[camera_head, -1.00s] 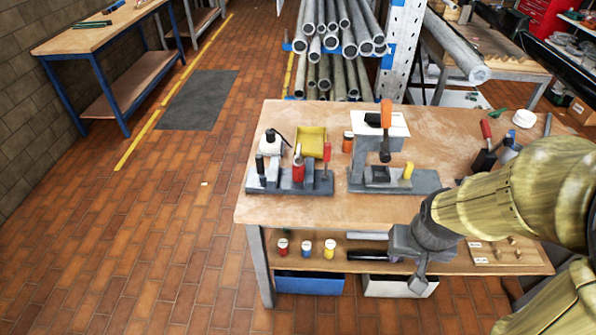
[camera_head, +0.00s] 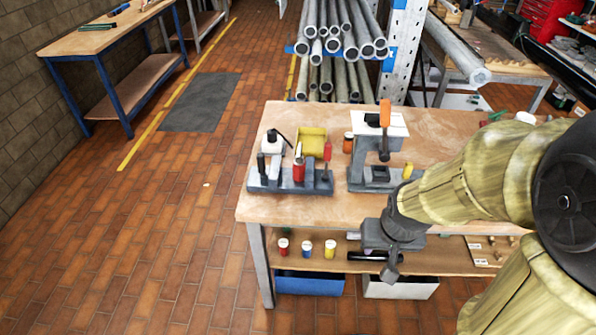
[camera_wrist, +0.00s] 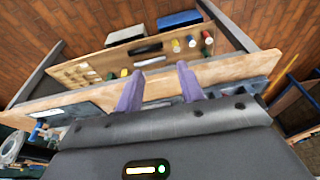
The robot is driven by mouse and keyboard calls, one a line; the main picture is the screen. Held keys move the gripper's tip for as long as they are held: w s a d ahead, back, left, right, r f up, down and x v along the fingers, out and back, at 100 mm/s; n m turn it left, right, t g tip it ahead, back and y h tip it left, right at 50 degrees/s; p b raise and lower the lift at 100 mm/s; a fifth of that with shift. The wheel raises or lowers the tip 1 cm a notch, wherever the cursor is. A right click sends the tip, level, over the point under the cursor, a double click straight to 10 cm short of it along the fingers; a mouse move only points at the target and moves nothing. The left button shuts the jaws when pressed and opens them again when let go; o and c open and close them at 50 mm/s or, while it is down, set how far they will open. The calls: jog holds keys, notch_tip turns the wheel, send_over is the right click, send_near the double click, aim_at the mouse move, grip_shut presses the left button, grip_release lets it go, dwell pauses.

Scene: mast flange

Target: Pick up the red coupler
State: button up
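Two red pieces could be the red coupler. A small red cylinder with a pale top (camera_head: 283,247) stands on the bench's lower shelf, left of a blue one (camera_head: 306,250) and a yellow one (camera_head: 330,249). A larger red cylinder (camera_head: 299,171) stands upright in a grey holder (camera_head: 262,184) on the bench top. My gripper (camera_head: 389,275) is in front of the bench near shelf height, right of the small cylinders and apart from them. In the wrist view my gripper (camera_wrist: 160,70) has its two purple fingers spread with nothing held. The small cylinders show beyond the fingertips there.
The bench top (camera_head: 250,212) overhangs the shelf. A dark cylinder (camera_head: 367,256) lies on the shelf near my gripper. Blue (camera_head: 310,284) and white (camera_head: 400,288) bins sit below. A grey press-like fixture (camera_head: 372,180) stands on top. Floor left of the bench is clear.

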jog(key=w+a+f+m+t+b, duration=0.3)
jog(key=w+a+m+t+b, duration=0.4)
jog(key=m, duration=1.1)
jog(key=w+a+f+m+t+b, duration=0.4)
jog(key=w+a+m+t+b, duration=0.4)
jog(key=w+a+m, duration=0.4)
jog(key=m, duration=0.5)
jog(key=shift+w+a+m, duration=0.2)
jog(key=shift+w+m, duration=0.15)
jog(key=shift+m, duration=0.05)
